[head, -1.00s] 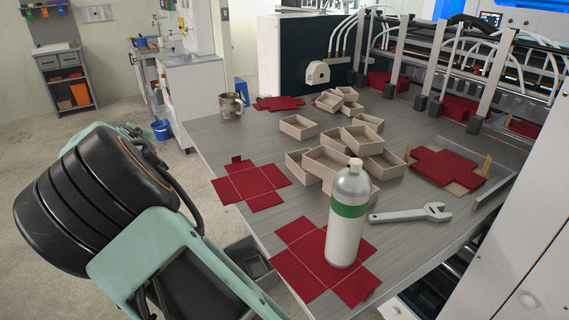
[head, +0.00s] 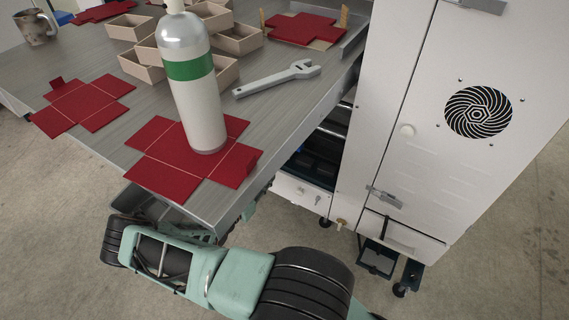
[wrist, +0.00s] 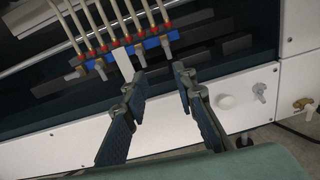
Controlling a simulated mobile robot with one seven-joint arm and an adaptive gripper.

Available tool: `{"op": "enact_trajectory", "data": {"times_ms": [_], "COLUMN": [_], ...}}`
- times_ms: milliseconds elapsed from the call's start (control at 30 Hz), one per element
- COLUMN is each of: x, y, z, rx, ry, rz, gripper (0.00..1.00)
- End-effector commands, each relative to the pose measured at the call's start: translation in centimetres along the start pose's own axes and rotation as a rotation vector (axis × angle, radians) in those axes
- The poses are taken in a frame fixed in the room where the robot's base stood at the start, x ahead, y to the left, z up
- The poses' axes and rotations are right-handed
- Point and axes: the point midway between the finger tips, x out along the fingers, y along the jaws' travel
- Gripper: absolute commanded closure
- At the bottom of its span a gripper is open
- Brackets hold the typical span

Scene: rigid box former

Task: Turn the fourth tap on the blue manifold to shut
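In the wrist view, a blue manifold (wrist: 151,43) runs slantwise under a row of pale tubes with red fittings. Several grey taps (wrist: 100,67) hang along its lower side; a pale flat piece (wrist: 123,64) crosses it near the middle. I cannot tell which tap is the fourth or how each handle is set. My gripper (wrist: 160,71) is open and empty, its dark fingers pointing toward the manifold's right part, apparently short of it.
The table (head: 290,112) overhangs my arm, bearing a bottle (head: 190,75) and wrench (head: 275,78). A white cabinet (head: 450,50) stands right.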

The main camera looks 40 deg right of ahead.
Motion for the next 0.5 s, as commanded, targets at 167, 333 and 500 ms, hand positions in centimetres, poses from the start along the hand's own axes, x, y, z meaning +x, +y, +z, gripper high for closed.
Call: {"op": "enact_trajectory", "data": {"times_ms": [167,333,500], "x": [1.3,3.5,6.8], "y": [-1.9,-1.9,-1.9], "z": [-0.8,-0.8,-0.8], "rx": [-0.057,-0.058,-0.059], "ry": [-0.039,-0.040,-0.039], "rz": [0.019,0.018,0.017], "gripper": [0.75,0.75,0.75]}}
